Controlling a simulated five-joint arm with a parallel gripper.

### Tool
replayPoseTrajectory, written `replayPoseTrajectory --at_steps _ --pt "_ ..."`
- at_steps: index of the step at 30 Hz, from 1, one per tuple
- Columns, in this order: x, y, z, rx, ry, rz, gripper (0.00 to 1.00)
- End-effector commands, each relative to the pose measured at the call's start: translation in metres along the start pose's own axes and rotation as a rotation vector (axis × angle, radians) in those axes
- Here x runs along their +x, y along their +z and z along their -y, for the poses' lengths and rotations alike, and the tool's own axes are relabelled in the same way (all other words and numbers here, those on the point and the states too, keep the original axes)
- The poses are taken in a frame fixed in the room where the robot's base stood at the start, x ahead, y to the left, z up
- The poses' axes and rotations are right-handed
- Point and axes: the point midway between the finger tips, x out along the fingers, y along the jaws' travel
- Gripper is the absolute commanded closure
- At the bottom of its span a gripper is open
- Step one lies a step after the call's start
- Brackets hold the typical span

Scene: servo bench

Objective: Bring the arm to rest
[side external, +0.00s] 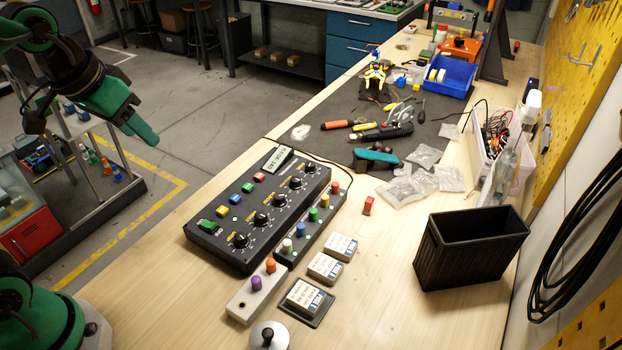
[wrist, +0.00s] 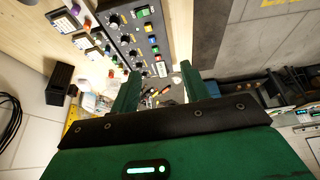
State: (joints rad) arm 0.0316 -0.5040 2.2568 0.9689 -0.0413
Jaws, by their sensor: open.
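My gripper (side external: 146,132) is at the upper left of the side external view, raised and apart from the bench. It appears against the grey floor, left of the wooden bench top (side external: 350,215), pointing down and to the right. In the wrist view my gripper (wrist: 158,78) shows two green fingers spread apart with a clear gap. Nothing is held between them. The side external view shows the fingers nearly in line, so their gap is hidden there.
A black control box (side external: 225,248) with knobs and buttons lies along the bench's left side. A black open bin (side external: 470,265) stands at right. Tools and bags lie on a dark mat (side external: 345,150) farther back. Wood around the small red block (side external: 369,205) is mostly clear.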

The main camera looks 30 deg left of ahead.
Motion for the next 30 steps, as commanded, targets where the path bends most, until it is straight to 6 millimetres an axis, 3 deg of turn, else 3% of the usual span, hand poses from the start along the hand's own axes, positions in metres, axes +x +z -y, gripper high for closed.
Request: replayPoseTrajectory --at_steps 6,12,30 --pt "0.003 0.043 0.007 0.007 -0.007 -0.047 0.54" --pt "0.007 0.064 0.009 0.012 -0.012 -0.069 0.54" --pt "0.009 0.068 0.010 0.013 -0.012 -0.072 0.54"
